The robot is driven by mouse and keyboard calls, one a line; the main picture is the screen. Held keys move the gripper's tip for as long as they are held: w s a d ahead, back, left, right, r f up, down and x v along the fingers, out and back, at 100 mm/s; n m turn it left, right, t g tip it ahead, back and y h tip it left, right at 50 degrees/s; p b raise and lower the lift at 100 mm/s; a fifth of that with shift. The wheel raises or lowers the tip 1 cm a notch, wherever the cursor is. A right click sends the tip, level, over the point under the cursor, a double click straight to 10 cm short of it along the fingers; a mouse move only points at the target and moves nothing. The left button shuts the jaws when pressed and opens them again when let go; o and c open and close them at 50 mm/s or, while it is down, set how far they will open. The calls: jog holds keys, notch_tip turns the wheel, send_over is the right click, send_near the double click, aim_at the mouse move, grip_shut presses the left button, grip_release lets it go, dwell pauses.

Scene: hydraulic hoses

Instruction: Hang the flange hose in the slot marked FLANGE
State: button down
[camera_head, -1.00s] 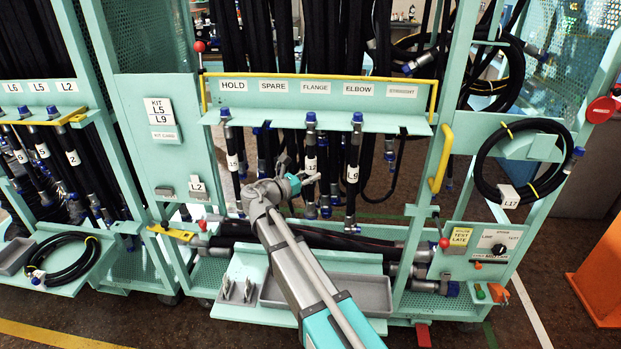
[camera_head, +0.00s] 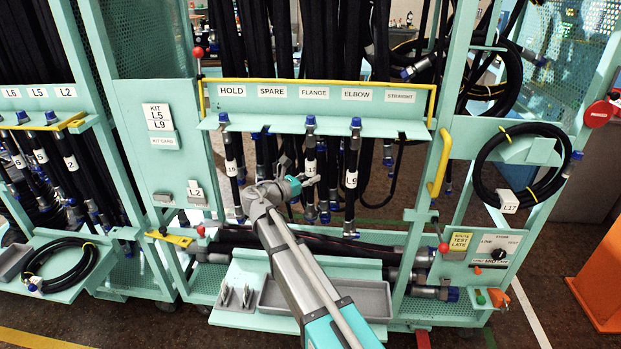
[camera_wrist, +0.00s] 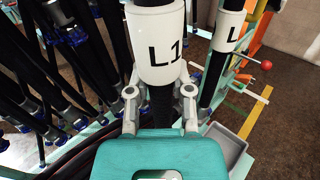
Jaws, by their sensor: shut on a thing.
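A black hose with a blue cap (camera_head: 310,120) and a white tag hangs upright under the FLANGE sign (camera_head: 314,92). Its cap is at the level of the slotted shelf (camera_head: 270,126); I cannot tell whether it rests in the slot. My gripper (camera_head: 309,181) is shut on this hose below its tag. In the wrist view my gripper (camera_wrist: 160,108) closes around the black hose, and the white tag (camera_wrist: 158,48), reading "L1" with the rest cut off, sits just above the fingers. The slot itself is hidden in the wrist view.
A hose (camera_head: 230,160) hangs under HOLD, and one tagged L9 (camera_head: 352,170) hangs under ELBOW, close on the right. Darker hoses crowd behind. A grey tray (camera_head: 340,298) lies below. A yellow handle (camera_head: 441,165) stands at the right.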

dwell(0.3)
jog(key=shift+c, duration=2.2)
grip_release()
jog(key=v, duration=1.2)
jog(key=shift+d, duration=0.1)
